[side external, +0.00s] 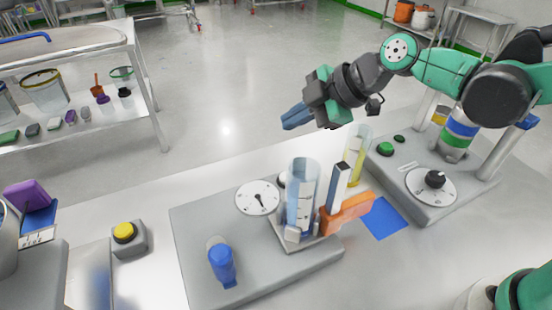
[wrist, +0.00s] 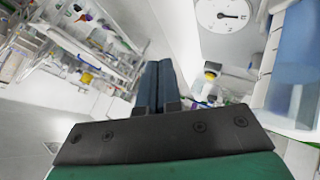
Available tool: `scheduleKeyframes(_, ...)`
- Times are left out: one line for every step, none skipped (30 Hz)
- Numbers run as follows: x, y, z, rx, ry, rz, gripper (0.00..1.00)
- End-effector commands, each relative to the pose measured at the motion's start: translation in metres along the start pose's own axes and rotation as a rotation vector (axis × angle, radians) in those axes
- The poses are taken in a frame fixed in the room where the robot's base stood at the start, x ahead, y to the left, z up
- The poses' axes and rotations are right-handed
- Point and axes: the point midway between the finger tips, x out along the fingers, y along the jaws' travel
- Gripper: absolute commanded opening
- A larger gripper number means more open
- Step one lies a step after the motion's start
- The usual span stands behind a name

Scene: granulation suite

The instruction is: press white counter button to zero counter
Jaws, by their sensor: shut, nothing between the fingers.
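My gripper (side external: 296,117) has blue fingers, shut together and empty, held in the air above and behind the bench equipment. The closed fingers also show in the wrist view (wrist: 156,85). I cannot clearly pick out a white counter button in either view. A round white dial (side external: 257,197) with a dark pointer sits on the grey base plate (side external: 190,235), below and left of my gripper. A white dial also shows at the top of the wrist view (wrist: 224,14). A pale round part behind the blue knob (side external: 222,265) is mostly hidden. My gripper touches nothing.
A clear graduated cylinder (side external: 303,190) stands beside an orange block (side external: 346,212). A yellow button (side external: 124,232) on a grey box is at left. A second grey unit at right has green buttons (side external: 385,149) and a black knob (side external: 435,180). A blue mat (side external: 384,218) lies between them.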

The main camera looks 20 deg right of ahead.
Motion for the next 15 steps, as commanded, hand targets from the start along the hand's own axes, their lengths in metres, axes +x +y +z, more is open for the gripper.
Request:
scheduleKeyframes(0.0,0.0,0.0,0.0,0.0,0.0,0.0)
scheduleKeyframes(0.0,0.0,0.0,0.001,-0.001,0.0,0.0)
scheduleKeyframes(0.001,-0.001,0.001,0.001,-0.001,0.0,0.0)
scheduleKeyframes(0.002,-0.001,0.001,0.001,-0.001,0.0,0.0)
scheduleKeyframes(0.003,-0.002,0.002,0.001,-0.001,0.0,0.0)
scheduleKeyframes(0.005,-0.003,0.004,0.001,-0.001,0.0,0.0)
scheduleKeyframes(0.006,-0.004,0.005,0.001,-0.001,0.0,0.0)
scheduleKeyframes(0.009,-0.006,0.006,0.001,-0.001,0.0,0.0)
scheduleKeyframes(0.012,-0.008,0.009,0.001,-0.001,0.0,0.0)
scheduleKeyframes(0.014,-0.01,0.011,0.001,-0.001,0.0,0.0)
scheduleKeyframes(0.017,-0.012,0.013,0.001,-0.001,0.0,0.0)
scheduleKeyframes(0.021,-0.015,0.016,0.002,-0.002,0.0,0.0)
scheduleKeyframes(0.025,-0.017,0.018,0.002,-0.002,0.0,0.0)
scheduleKeyframes(0.028,-0.02,0.02,0.002,-0.002,0.0,0.0)
scheduleKeyframes(0.032,-0.023,0.023,0.002,-0.002,0.0,0.0)
